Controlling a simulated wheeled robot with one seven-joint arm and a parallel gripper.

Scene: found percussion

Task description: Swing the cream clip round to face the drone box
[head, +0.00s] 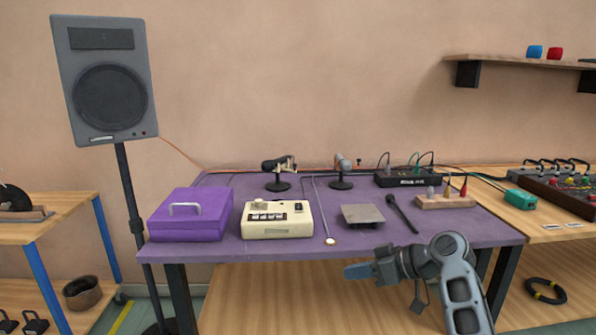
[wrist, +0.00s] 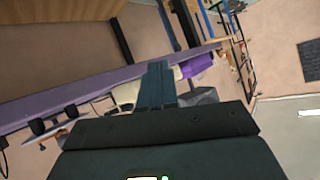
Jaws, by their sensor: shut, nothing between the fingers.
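A small dark stand (head: 278,184) at the back of the purple table carries a black head with a cream clip (head: 289,162) on its right side. A cream box (head: 277,219) with dark buttons, which may be the drone box, sits in front of it; no label is readable. The cream box also shows in the wrist view (wrist: 125,95), partly hidden behind the fingers. My gripper (head: 357,271) is shut and empty in front of the table's front edge, apart from the clip and box. Its closed fingers (wrist: 155,85) also show in the wrist view.
A purple case (head: 190,214) stands left of the cream box. A thin rod (head: 321,207), grey plate (head: 362,215), black microphone (head: 402,213) and grey-headed stand (head: 342,172) lie or stand to the right. A speaker (head: 107,85) rises at left.

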